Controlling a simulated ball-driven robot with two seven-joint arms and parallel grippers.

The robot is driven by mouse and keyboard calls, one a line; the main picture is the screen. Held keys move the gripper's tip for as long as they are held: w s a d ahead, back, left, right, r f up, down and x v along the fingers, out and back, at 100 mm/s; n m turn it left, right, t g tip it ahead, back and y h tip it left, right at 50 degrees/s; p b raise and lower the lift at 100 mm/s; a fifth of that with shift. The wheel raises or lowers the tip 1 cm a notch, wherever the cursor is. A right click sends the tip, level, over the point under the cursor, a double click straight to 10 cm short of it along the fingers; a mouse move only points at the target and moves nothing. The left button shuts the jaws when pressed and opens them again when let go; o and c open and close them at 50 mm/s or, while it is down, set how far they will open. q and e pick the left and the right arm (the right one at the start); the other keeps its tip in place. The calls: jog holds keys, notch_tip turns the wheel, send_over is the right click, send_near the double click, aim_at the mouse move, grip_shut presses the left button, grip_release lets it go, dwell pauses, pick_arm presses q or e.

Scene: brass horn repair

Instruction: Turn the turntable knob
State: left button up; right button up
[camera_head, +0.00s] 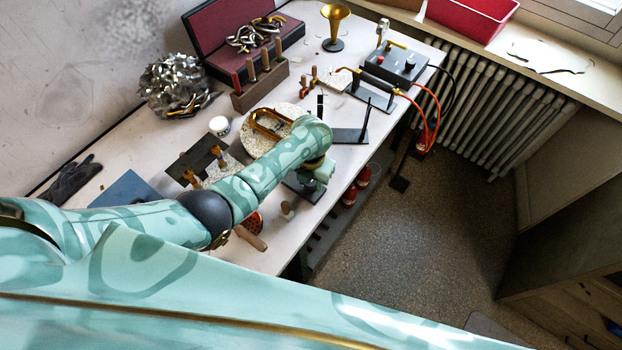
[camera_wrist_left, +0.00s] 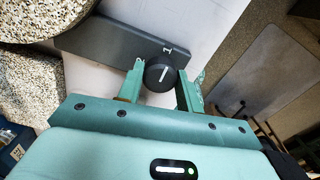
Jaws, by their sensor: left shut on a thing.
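The turntable's round speckled disc (camera_head: 248,138) lies on the bench in the head view, partly behind my left arm, with a brass piece on it. In the left wrist view the disc's edge (camera_wrist_left: 40,18) shows at the upper left. Beside it is a dark grey control box (camera_wrist_left: 105,42). The round black knob (camera_wrist_left: 158,80) with a white pointer line is at the box's near side. My left gripper (camera_wrist_left: 160,70) is shut on the knob, one finger on each side. In the head view the left gripper (camera_head: 318,172) hides the knob. My right gripper is not in view.
A black stand (camera_head: 350,135) and a soldering unit (camera_head: 393,65) with orange cables are to the right. A white jar (camera_head: 219,125), a wooden peg block (camera_head: 260,85) and an open red-lined case (camera_head: 230,40) stand behind. The bench's front edge is close to the gripper.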

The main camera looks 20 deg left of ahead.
pick_arm(q)
jog(key=shift+r+n+p, duration=0.15)
jog(key=shift+n+p, duration=0.55)
jog(key=shift+n, duration=0.3)
jog(key=n+p, duration=0.1)
jog(key=n, duration=0.1)
jog(key=shift+n, duration=0.3)
jog(key=n+p, duration=0.2)
jog(key=n, duration=0.3)
jog(key=shift+n, duration=0.3)
jog(key=n, duration=0.4)
jog(key=shift+p, duration=0.35)
jog(key=shift+n, duration=1.7)
